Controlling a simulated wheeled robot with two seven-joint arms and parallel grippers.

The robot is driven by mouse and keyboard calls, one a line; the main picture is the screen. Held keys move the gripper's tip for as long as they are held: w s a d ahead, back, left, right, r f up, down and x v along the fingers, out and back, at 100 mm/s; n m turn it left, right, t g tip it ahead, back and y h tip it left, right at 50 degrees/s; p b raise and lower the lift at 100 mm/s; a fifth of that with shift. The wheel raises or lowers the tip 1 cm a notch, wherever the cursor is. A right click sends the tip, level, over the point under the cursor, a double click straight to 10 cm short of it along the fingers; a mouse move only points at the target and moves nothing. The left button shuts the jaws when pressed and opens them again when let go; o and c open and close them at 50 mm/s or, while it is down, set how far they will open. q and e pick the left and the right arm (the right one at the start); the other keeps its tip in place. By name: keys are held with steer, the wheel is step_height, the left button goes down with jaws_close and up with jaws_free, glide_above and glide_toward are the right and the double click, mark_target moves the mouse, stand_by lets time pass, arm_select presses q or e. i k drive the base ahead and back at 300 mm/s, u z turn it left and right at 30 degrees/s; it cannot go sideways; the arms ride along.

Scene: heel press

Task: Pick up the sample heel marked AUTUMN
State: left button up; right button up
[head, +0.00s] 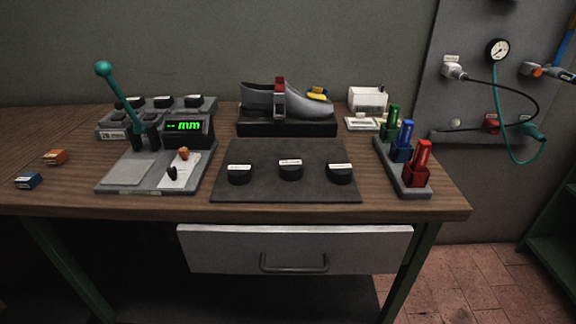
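Three black round heels with white labels stand in a row on a dark mat (265,192) at the front middle of the bench: a left heel (239,176), a middle heel (290,171) and a right heel (339,176). Their labels are too small to read, so I cannot tell which one is marked AUTUMN. More dark heel-like pieces (163,101) sit on a grey rack (204,107) at the back left. Neither of my grippers is in view.
A press with a teal lever (117,89) and green display (184,126) stands left. Behind the mat is a shoe (258,99) on a black block (288,129). Green, blue and red tools (417,165) stand right.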

mark_target(239, 173)
steer(key=k, duration=0.6)
steer(key=u, duration=0.6)
steer(key=i, duration=1.25)
steer(key=z, duration=0.6)
